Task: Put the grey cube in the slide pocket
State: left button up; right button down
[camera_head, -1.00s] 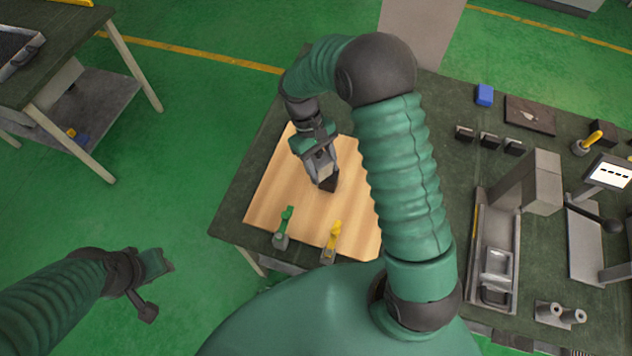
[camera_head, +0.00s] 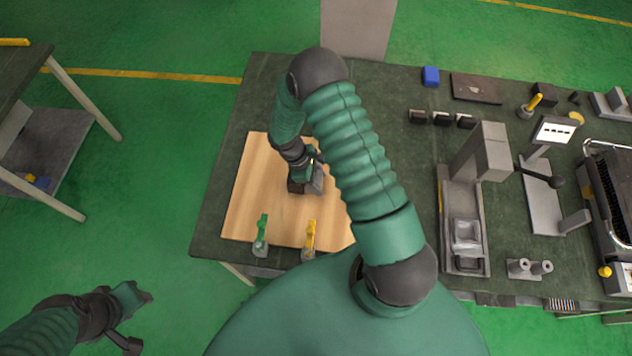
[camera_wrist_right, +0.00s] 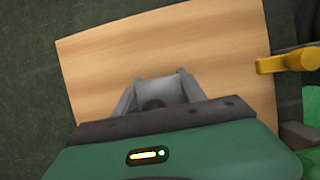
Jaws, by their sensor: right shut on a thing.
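My right gripper (camera_head: 312,180) is over the wooden board, with its grey fingers partly hidden by my arm. In the right wrist view, the right gripper (camera_wrist_right: 160,100) is shut on the grey cube (camera_wrist_right: 160,90), which sits between the two fingers above the board. A dark round shape shows at the cube's near side. A long grey fixture with a rail and a tray-like recess (camera_head: 466,235) stands on the table to the right; I cannot tell for sure that this is the slide pocket. My left gripper (camera_head: 135,312) hangs over the floor at lower left, its jaws unclear.
The wooden board (camera_head: 255,195) lies on the dark green table, with green (camera_head: 262,230) and yellow (camera_head: 310,235) clamps at its front edge. Several dark blocks, a blue block (camera_head: 431,76) and a grey upright block (camera_head: 492,150) stand farther right.

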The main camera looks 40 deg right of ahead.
jog(key=shift+f, duration=0.75)
jog(key=shift+d+f, duration=0.3)
jog(key=c, duration=1.1)
grip_release()
jog(key=o, duration=0.4)
jog(key=shift+a, duration=0.25)
jog(key=shift+o, duration=0.2)
jog(key=shift+r, duration=0.1)
